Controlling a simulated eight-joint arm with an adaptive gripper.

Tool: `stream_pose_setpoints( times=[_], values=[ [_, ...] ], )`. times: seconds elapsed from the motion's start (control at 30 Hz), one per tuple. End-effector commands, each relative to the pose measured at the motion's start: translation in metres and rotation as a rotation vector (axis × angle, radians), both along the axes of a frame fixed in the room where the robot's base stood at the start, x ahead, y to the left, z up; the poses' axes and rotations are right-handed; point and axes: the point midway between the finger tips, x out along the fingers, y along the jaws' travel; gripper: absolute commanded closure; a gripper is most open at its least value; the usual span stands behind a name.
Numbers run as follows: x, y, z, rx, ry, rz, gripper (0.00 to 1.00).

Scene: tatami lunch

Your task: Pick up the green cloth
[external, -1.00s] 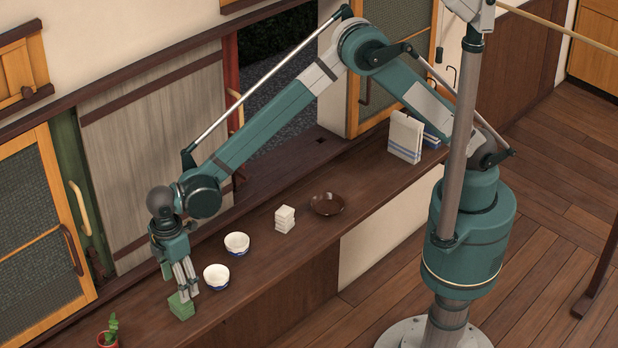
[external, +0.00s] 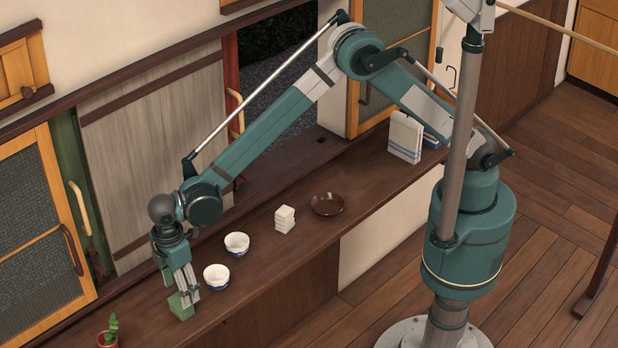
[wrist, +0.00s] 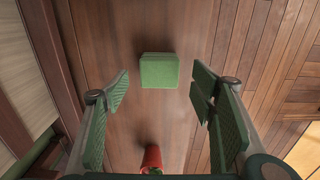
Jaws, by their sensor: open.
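The green cloth (external: 181,306) is a small folded block on the dark wooden counter, at the lower left in the external view. In the wrist view the green cloth (wrist: 159,70) lies near the upper middle, between the lines of the two fingers and a little beyond their tips. My gripper (external: 184,292) is directly over and beside the cloth, pointing down. In the wrist view my gripper (wrist: 160,88) is open, with its green-padded fingers wide apart and nothing between them. Whether a finger touches the cloth is hard to tell in the external view.
Two white bowls, one nearer (external: 216,277) and one farther (external: 237,244), stand right of my gripper. A potted plant (external: 108,338) is at the lower left; its red pot shows in the wrist view (wrist: 152,158). White stacked blocks (external: 285,219) and a brown dish (external: 327,204) stand farther right.

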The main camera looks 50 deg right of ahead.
Motion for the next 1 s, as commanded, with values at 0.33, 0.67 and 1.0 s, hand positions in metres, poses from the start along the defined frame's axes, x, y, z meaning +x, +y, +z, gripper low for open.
stream_pose_setpoints(
  times=[0.33,0.67,1.0],
  values=[
    [0.000,0.003,-0.017,0.000,0.000,0.000,0.44],
    [0.000,0.004,-0.049,0.000,0.000,0.000,0.44],
    [0.000,0.004,-0.052,0.000,0.000,0.000,0.44]
  ],
)
